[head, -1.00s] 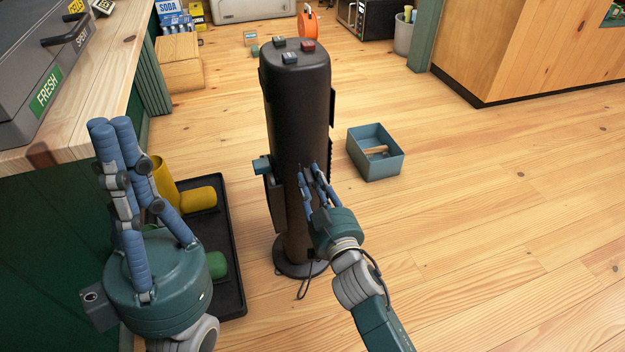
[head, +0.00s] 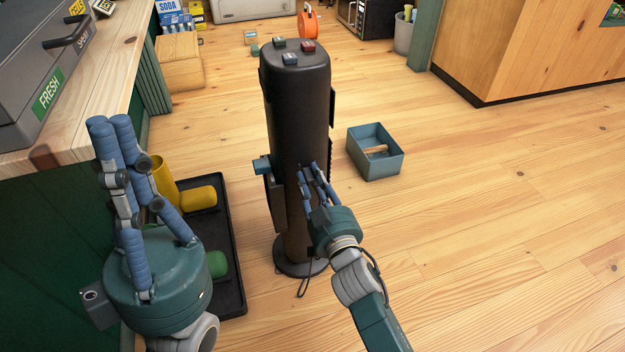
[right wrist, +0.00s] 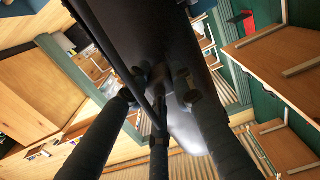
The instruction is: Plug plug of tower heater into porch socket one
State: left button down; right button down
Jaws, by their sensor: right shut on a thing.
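The tower heater (head: 294,115) is a tall dark cylinder with a round base, standing upright on the wooden floor. It has coloured buttons on top and a thin cord (head: 304,286) hanging by its base. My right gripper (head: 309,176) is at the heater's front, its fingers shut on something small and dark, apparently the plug. In the right wrist view the fingers (right wrist: 160,88) meet near the dark heater body (right wrist: 150,30); the plug's shape is mostly hidden. My left gripper (head: 128,130) is open and empty at the left, fingers up. I cannot make out porch socket one.
A black tray (head: 232,270) with yellow and green items lies left of the heater. A blue bin (head: 378,168) stands to its right. A wooden counter (head: 75,110) with a grey case runs along the left. The right floor is clear.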

jog(key=shift+w+a, duration=0.1)
jog(key=shift+w, duration=0.2)
jog(key=c, duration=1.4)
grip_release()
jog(key=shift+s, duration=0.1)
jog(key=v, duration=1.1)
jog(key=shift+s, duration=0.35)
